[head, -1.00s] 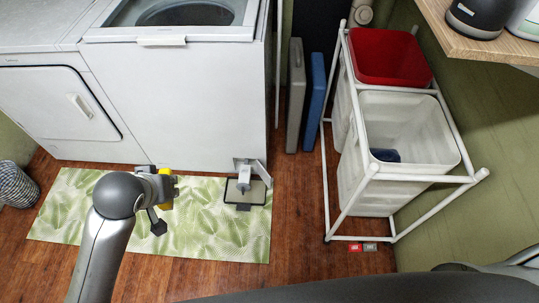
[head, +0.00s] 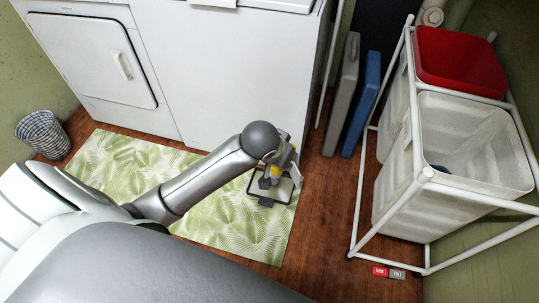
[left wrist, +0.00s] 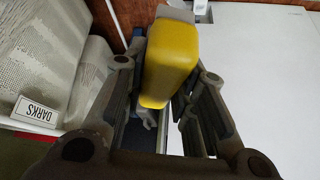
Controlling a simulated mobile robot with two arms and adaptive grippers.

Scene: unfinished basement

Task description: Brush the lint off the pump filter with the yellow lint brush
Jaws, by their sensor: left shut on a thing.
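My left gripper (head: 280,163) is at the front right corner of the white washer, above a dark-rimmed tray (head: 284,199). It is shut on the yellow lint brush (head: 275,172); in the left wrist view the yellow handle (left wrist: 168,62) sits between the two fingers (left wrist: 167,90). The pump filter is mostly hidden behind the gripper and brush in the head view. I cannot tell whether the brush touches it. My right gripper is out of view.
A leafy green mat (head: 226,226) lies before the white machines. Grey (head: 343,95) and blue (head: 361,103) flat panels lean right of the washer. A white-framed laundry sorter (head: 415,160) stands further right. Wooden floor between is clear.

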